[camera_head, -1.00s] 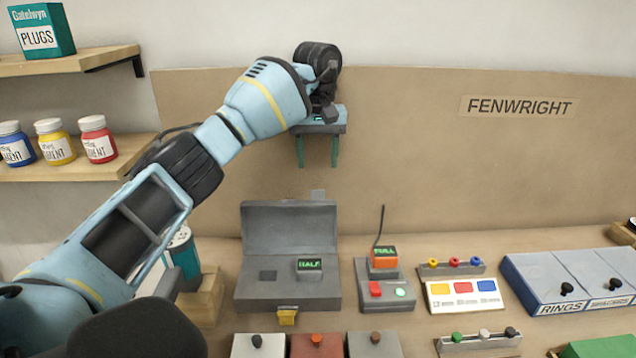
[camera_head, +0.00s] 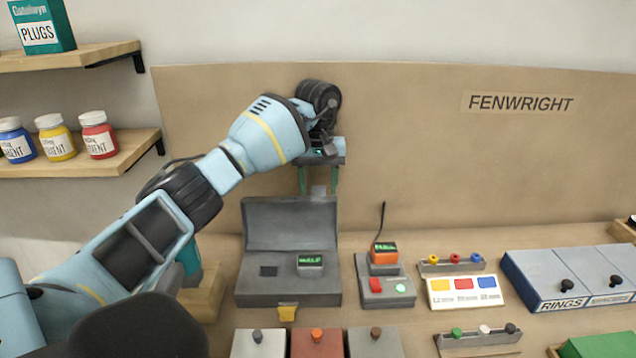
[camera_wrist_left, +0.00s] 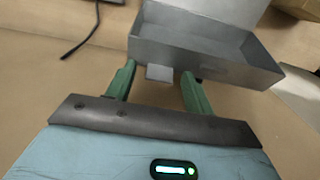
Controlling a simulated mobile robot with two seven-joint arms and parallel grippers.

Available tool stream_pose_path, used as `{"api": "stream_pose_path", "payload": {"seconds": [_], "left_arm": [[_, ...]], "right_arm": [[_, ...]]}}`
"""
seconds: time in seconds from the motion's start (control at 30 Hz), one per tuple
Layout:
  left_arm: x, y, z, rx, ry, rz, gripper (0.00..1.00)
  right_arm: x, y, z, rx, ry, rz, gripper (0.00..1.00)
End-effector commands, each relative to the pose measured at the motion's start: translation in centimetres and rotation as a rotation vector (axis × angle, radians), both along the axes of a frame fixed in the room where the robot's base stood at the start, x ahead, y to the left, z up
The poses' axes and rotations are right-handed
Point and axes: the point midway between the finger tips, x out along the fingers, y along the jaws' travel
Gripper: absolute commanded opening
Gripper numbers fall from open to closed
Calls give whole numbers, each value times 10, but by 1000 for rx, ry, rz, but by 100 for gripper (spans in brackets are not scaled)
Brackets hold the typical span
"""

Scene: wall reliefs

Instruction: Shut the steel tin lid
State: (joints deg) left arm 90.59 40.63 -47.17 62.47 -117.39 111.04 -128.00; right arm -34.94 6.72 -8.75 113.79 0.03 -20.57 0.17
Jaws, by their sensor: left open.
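The steel tin (camera_head: 252,292) stands on the bench with its grey lid (camera_head: 290,228) raised at the back. A small tab (camera_head: 318,190) sticks up from the lid's top edge. A yellow latch (camera_head: 287,313) is at the tin's front. A block with a green display (camera_head: 310,264) sits in the tin. My left gripper (camera_head: 318,190) points down above the lid's right half, its green fingers open around the tab. In the left wrist view the tab (camera_wrist_left: 160,73) shows between the spread fingertips (camera_wrist_left: 158,72); contact is not visible. My right gripper is not in view.
A device with an orange block (camera_head: 384,252) and a cable stands right of the tin. Coloured pegs and a blue RINGS box (camera_head: 540,277) are further right. Several knobbed blocks (camera_head: 317,342) line the front. Shelves with jars (camera_head: 56,140) are at left.

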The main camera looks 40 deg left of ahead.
Motion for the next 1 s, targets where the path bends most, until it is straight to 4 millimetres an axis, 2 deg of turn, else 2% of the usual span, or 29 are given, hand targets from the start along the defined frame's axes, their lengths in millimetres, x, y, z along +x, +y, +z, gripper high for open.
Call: {"api": "stream_pose_path", "payload": {"seconds": [0.07,0.43,0.77,1.0], "left_arm": [[0,0,0,0,0,0,50],[0,0,0,1,1,0,2],[-2,-1,2,12,-11,1,0],[-12,-8,11,63,-76,-1,0]], "right_arm": [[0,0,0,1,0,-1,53],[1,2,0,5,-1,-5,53],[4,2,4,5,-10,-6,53],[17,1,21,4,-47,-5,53]]}}
